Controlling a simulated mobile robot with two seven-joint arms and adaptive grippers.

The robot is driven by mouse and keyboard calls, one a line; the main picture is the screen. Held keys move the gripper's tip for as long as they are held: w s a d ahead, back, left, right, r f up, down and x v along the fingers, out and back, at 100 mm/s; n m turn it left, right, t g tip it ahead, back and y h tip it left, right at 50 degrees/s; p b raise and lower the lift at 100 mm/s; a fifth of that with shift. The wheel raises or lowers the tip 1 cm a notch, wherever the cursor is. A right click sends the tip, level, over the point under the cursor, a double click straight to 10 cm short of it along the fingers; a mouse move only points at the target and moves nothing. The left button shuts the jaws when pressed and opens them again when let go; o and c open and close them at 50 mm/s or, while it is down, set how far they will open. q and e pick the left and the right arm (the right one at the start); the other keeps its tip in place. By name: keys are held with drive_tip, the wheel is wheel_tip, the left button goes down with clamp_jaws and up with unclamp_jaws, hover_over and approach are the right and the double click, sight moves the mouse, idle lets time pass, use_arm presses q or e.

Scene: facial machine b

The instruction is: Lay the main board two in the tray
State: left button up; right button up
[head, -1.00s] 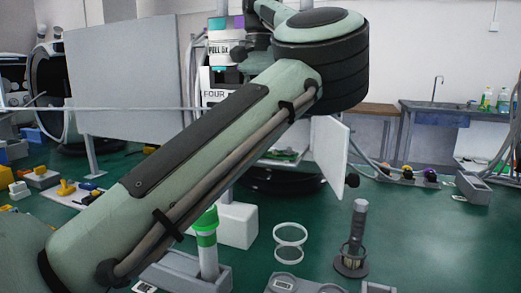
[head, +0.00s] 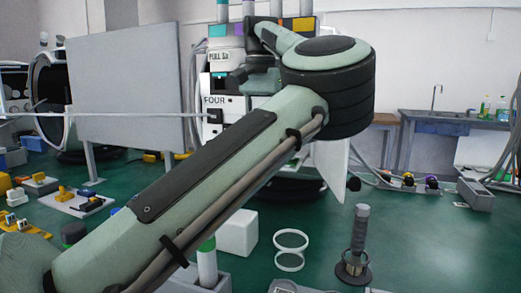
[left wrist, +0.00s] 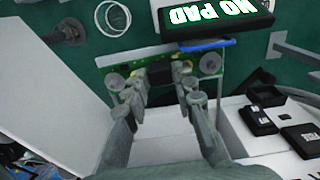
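In the left wrist view, a green board (left wrist: 134,68) with a dark part in its middle and grey round pieces at both sides lies across the fingertips. My left gripper (left wrist: 165,88) has its two fingers apart, one on each side of the dark part. I cannot tell whether they touch it. In the head view, my left arm crosses the picture and its grey wrist end (head: 248,76) is in front of the white machine (head: 213,110). The board is hidden there, and I cannot make out a tray for certain. My right gripper is not in view.
A black "NO PAD" display (left wrist: 216,17) is close beyond the board. A white panel (left wrist: 55,115) stands left of the fingers. Black parts (left wrist: 258,120) sit on a white surface at right. A dark upright tool (head: 358,235) and white rings (head: 291,240) are on the green surface.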

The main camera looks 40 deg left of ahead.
use_arm(q)
drive_tip(key=c, duration=0.5)
wheel_tip(320, 180, up, 4)
drive_tip(key=p, duration=0.4)
drive_tip(key=shift+w+f, duration=0.1)
drive_tip(key=shift+f, duration=0.05)
clamp_jaws()
wheel_tip(320, 180, up, 2)
drive_tip(key=shift+a+r, duration=0.1)
drive_tip(key=shift+r, duration=0.55)
